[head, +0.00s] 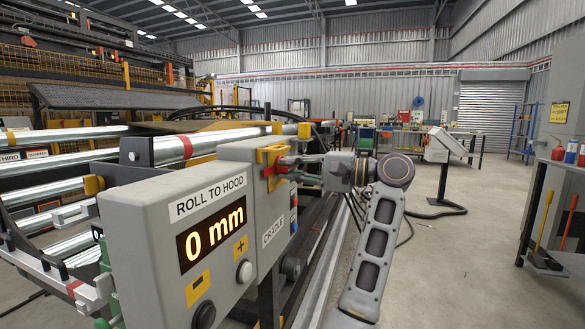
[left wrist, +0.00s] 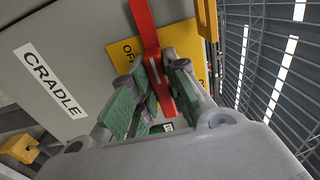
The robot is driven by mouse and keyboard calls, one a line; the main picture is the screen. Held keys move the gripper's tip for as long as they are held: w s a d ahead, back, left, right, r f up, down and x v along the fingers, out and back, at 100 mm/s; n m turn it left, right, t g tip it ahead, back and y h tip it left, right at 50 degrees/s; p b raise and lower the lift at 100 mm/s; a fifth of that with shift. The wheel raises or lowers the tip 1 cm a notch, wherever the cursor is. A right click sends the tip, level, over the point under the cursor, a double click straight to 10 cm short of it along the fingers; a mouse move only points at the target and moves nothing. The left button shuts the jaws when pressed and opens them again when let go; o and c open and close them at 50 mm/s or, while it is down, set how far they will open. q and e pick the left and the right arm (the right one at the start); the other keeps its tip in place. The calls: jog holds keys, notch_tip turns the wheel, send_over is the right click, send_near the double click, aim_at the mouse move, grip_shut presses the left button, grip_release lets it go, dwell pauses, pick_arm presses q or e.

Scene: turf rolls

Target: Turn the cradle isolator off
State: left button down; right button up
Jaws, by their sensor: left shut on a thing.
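The cradle isolator is a red handle (left wrist: 152,45) on a yellow plate (left wrist: 124,53) on the grey cradle box (head: 237,152). Part of an "OFF" marking shows on the plate beside the handle. In the left wrist view the handle runs steeply down the picture, between my green-padded fingers. My left gripper (left wrist: 152,85) is shut on it. In the head view the left gripper (head: 284,167) reaches the red handle from the right; its fingers hide part of the handle. A "CRADLE" label (left wrist: 54,84) is on the box face. My right gripper is not in view.
A grey "ROLL TO HOOD" box (head: 150,230) with a lit 0 mm display stands in front at left. Metal rollers (head: 60,160) lie behind it. A grey console on a stand (head: 440,150) is farther right. Open concrete floor lies right of my arm.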

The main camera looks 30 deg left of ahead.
pick_arm(q)
jog(key=shift+f, duration=0.1)
dwell(0.3)
jog(key=c, duration=1.4)
grip_release()
jog(key=shift+d, duration=0.1)
jog(key=v, duration=0.7)
jog(key=shift+d, duration=0.25)
